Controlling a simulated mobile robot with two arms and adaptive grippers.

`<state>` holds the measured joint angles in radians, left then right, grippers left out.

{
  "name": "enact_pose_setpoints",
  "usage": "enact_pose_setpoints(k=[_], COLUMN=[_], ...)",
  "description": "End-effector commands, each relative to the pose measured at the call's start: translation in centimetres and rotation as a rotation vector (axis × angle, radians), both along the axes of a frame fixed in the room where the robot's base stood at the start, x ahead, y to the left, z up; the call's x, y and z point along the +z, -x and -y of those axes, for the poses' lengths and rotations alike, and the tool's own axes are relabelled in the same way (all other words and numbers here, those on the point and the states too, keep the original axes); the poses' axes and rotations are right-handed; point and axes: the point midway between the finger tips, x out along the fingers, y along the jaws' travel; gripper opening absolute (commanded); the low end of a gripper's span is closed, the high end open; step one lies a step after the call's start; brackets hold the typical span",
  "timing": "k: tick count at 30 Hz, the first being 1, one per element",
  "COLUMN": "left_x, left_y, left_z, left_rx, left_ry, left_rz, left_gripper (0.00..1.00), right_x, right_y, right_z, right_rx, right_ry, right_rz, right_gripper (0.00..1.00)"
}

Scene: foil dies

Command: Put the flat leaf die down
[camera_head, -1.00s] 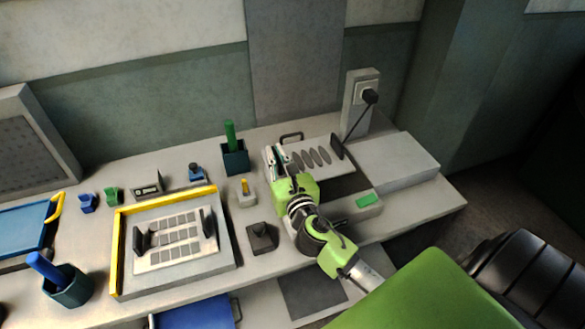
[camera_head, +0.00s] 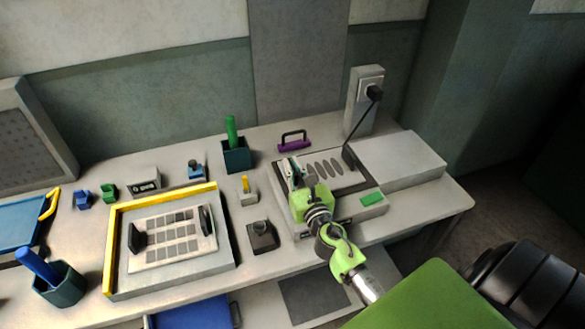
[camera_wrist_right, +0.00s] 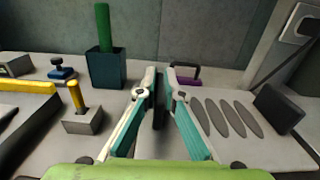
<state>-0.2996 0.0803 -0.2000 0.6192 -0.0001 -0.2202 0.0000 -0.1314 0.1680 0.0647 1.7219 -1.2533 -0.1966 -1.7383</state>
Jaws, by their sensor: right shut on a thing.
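The flat leaf die (camera_head: 310,177) is a pale plate with several grey leaf-shaped ovals and a black upright grip at each end. It lies level at the dark bed of the grey machine (camera_head: 345,208); I cannot tell whether it touches the bed. My right gripper (camera_head: 290,168) is shut on the die's left black grip. In the right wrist view, the right gripper's fingers (camera_wrist_right: 160,80) close around that grip, and the die's ovals (camera_wrist_right: 225,118) show to the right. The die's far black grip (camera_wrist_right: 279,108) is free. My left gripper is not in view.
A yellow-edged frame (camera_head: 110,245) lies farther left.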

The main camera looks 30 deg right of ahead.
Motion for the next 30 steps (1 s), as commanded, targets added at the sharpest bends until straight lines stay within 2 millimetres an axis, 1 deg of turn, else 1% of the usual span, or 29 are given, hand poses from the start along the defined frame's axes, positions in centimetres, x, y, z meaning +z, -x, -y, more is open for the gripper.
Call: enact_pose_setpoints(k=[1, 3, 4, 5, 6, 16, 20, 23, 30], left_x=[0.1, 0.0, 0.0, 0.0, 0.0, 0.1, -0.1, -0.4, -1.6], left_y=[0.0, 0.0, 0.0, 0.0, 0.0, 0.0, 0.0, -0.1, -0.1], left_z=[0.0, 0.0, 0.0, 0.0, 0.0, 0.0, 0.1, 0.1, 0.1], left_rx=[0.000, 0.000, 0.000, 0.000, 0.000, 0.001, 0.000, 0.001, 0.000], left_ry=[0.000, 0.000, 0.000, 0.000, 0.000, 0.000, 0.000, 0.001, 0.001], left_rz=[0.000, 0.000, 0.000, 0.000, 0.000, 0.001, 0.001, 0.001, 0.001], left_gripper=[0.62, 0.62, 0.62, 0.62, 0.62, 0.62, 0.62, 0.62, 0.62], right_x=[0.3, 0.2, -0.1, 0.0, 0.0, 0.1, -0.1, -0.2, -0.4], right_y=[-0.1, -0.1, 0.0, 0.0, 0.0, 0.0, 0.9, 2.4, 7.2], right_z=[0.0, 0.0, 0.0, 0.0, 0.0, 0.0, -0.2, -0.6, -1.7], right_rx=[0.000, 0.000, 0.000, 0.000, 0.000, 0.000, 0.001, 0.001, 0.001], right_ry=[0.005, 0.005, 0.000, 0.000, 0.000, 0.001, 0.001, 0.001, -0.002], right_rz=[0.004, 0.004, -0.001, -0.001, -0.001, 0.000, -0.001, -0.002, -0.003], right_gripper=[0.00, 0.00, 0.13, 0.21, 0.25, 0.25, 0.25, 0.25, 0.25])
